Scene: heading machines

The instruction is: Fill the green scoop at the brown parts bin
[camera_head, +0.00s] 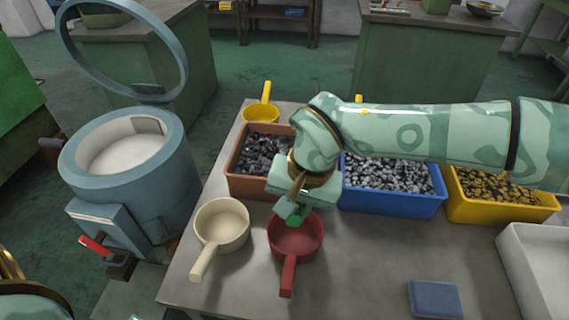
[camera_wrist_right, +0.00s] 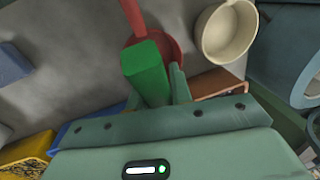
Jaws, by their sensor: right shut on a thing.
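My right gripper (camera_head: 293,204) hangs above the table, between the brown bin's front and the red scoop. It is shut on a green bar-shaped piece (camera_head: 294,218), which looks like the green scoop's handle. In the right wrist view this green piece (camera_wrist_right: 146,72) stands between the two fingers. The scoop's bowl is not visible in either view. The brown parts bin (camera_head: 250,187) stands behind the gripper, filled with dark grey parts. My arm hides its right side. In the wrist view, a corner of the brown bin (camera_wrist_right: 218,83) shows. My left gripper is out of view.
A red scoop (camera_head: 288,262) and a cream scoop (camera_head: 222,226) lie in front. A yellow scoop (camera_head: 262,112) is behind. Blue (camera_head: 390,202) and yellow (camera_head: 500,213) bins stand right. A lidded drum machine (camera_head: 165,190) is left. A blue block (camera_head: 435,299) and a white tray (camera_head: 520,265) are front right.

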